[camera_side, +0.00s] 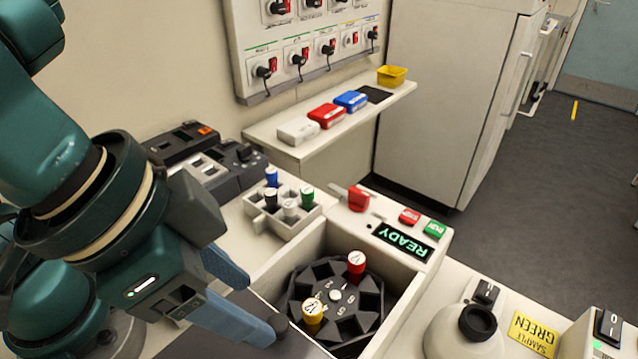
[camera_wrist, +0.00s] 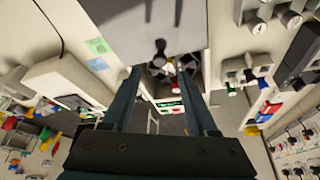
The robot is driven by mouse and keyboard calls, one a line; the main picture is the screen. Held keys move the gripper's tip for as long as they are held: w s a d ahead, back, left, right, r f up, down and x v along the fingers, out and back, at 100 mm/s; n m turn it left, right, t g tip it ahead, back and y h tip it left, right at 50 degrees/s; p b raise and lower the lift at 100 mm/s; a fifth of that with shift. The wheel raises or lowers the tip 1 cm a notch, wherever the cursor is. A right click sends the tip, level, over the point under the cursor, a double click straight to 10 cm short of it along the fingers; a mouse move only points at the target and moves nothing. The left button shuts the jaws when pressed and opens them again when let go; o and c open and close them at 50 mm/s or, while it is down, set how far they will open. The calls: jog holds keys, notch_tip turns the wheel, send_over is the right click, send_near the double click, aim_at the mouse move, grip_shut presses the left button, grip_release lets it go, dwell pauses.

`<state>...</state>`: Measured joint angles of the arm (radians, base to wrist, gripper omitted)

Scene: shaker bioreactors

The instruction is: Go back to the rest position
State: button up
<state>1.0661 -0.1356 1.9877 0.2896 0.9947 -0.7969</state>
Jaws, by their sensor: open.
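My gripper (camera_side: 258,308) is open, with two blue-grey fingers pointing down to the right. It hangs over the left side of the open machine well, beside a grey panel with a dark knob (camera_side: 281,323). Nothing shows between the fingers. In the wrist view, my gripper (camera_wrist: 160,78) also stands apart and empty, with the grey panel (camera_wrist: 125,22) ahead. The machine's display (camera_side: 403,242) reads READY.
A white rack (camera_side: 283,224) with several capped tubes stands behind the well. A shelf (camera_side: 290,140) holds small boxes. A switch panel (camera_side: 310,45) hangs on the wall.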

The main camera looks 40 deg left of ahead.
jog(key=w+a+n+t+y, duration=0.1)
jog(key=a+n, duration=0.3)
jog(key=a, duration=1.2)
jog(key=shift+w+a+f+y, duration=0.3)
jog(key=shift+w+a+y, duration=0.1)
jog(key=shift+w, duration=0.5)
dwell(2.5)
